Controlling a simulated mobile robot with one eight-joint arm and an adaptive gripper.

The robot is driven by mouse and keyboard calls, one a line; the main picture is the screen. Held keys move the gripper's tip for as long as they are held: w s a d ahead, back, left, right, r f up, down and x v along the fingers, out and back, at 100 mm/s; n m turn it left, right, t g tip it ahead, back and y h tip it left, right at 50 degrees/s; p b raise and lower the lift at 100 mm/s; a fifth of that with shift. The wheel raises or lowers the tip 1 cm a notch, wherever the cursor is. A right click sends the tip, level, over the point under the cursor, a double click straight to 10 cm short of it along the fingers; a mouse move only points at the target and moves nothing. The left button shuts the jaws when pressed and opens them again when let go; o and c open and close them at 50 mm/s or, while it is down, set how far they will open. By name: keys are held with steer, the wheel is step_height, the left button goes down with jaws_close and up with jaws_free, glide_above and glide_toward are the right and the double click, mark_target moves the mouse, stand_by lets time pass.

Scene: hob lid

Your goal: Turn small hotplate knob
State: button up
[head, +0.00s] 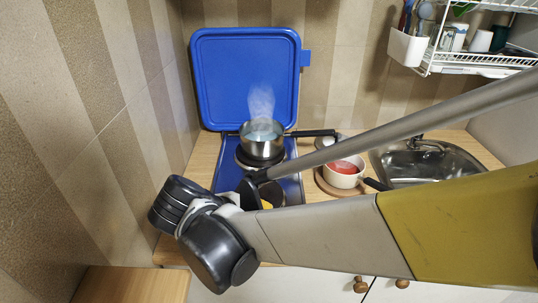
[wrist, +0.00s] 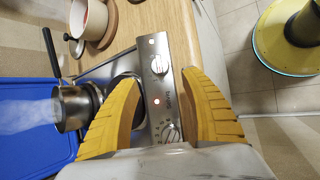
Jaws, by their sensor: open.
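In the wrist view, a steel control panel (wrist: 158,90) runs along the front of the hob. It carries two silver knobs, an upper knob (wrist: 160,65) and a lower knob (wrist: 170,132). I cannot tell which belongs to the small hotplate. A red light glows between them and another spot shows above the upper knob. My gripper (wrist: 169,66) is open, its yellow fingers on either side of the panel with the upper knob between the fingertips. Contact is not visible. In the head view my arm hides the panel and most of the gripper.
A steaming pot (head: 262,145) stands on the hob's rear hotplate, its handle pointing right. The blue lid (head: 245,75) stands open behind it. A wall rises close on the left.

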steer(key=v, duration=0.3)
steer(key=shift+s+a+r, duration=0.2)
steer(key=shift+r, duration=0.1)
steer(key=s+d+m+t+y, duration=0.1)
steer(key=s+d+m+y, duration=0.1)
steer(key=d+m, duration=0.6)
steer(key=s+d+m+t+y, duration=0.1)
steer(key=s+d+m+y, duration=0.2)
steer(key=d+m, duration=0.5)
steer(key=d+r+y, duration=0.1)
steer(key=d, duration=0.3)
